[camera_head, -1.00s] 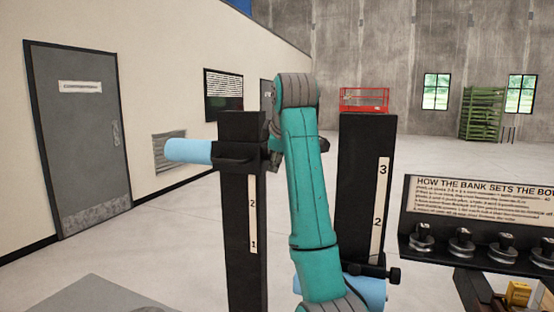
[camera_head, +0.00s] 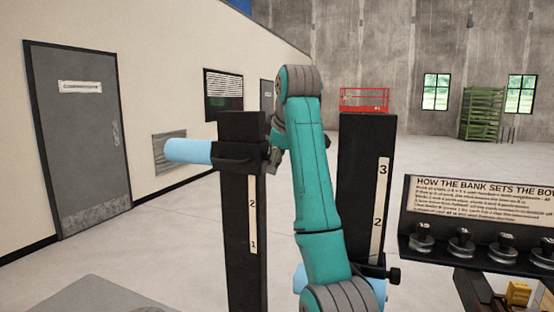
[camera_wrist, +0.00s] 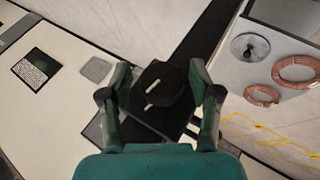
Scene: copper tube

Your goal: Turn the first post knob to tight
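The left black post (camera_head: 240,225), with a scale marked 1 and 2, stands upright left of my arm in the head view. A black knob (camera_wrist: 162,84) with a white line on it fills the middle of the wrist view. A second white mark shows just below it. My gripper (camera_wrist: 160,76) has one finger on each side of the knob. The fingers are spread and close to its sides; I cannot tell whether they touch. In the head view the gripper is small beside the post's upper right side, partly hidden by my arm.
A light blue cylinder (camera_head: 188,151) sticks out left from the post. A second black post (camera_head: 360,170) stands right, with its own side knob (camera_head: 393,276). A shelf with several weights (camera_head: 422,240) is farther right. Copper coils (camera_wrist: 296,69) show in the wrist view.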

